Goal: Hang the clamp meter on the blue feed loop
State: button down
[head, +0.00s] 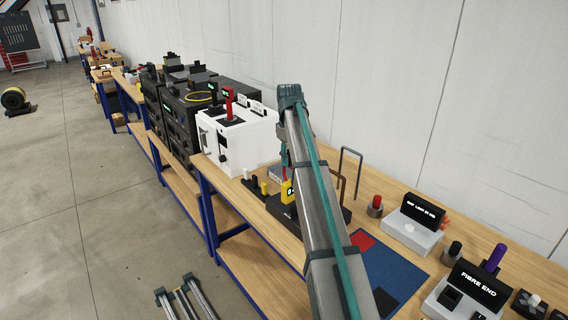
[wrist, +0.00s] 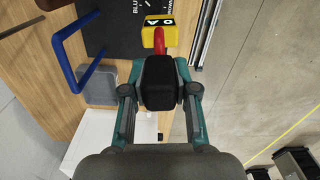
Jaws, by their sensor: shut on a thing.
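The clamp meter (wrist: 147,37) has a yellow body with a dark display reading "0 A" and a red part. It also shows in the head view (head: 287,192), low under my arm over the bench. My gripper (wrist: 160,78) is shut on it, with a black block between the fingers and the red and yellow parts beyond. The blue feed loop (wrist: 63,52) stands to the left of the meter in the wrist view, apart from it. I cannot make out the blue loop in the head view, where my arm covers part of the area.
A black base (wrist: 110,28) with partly hidden lettering lies near the blue loop, beside a grey block (wrist: 97,86). A white box (head: 240,140) stands left of my arm. Brown (head: 345,186) and grey (head: 361,164) loops stand right. Labelled fixtures (head: 474,288) fill the near bench.

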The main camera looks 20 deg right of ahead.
jog(key=w+d+r+n+p, duration=0.1)
jog(key=w+d+n, duration=0.2)
jog(key=n, duration=1.3)
jog(key=w, duration=0.2)
jog(key=shift+w+r+n, duration=0.2)
jog(key=shift+w+n, duration=0.1)
jog(key=shift+w, duration=0.1)
jog(key=shift+d, duration=0.1)
jog(key=shift+d, duration=0.1)
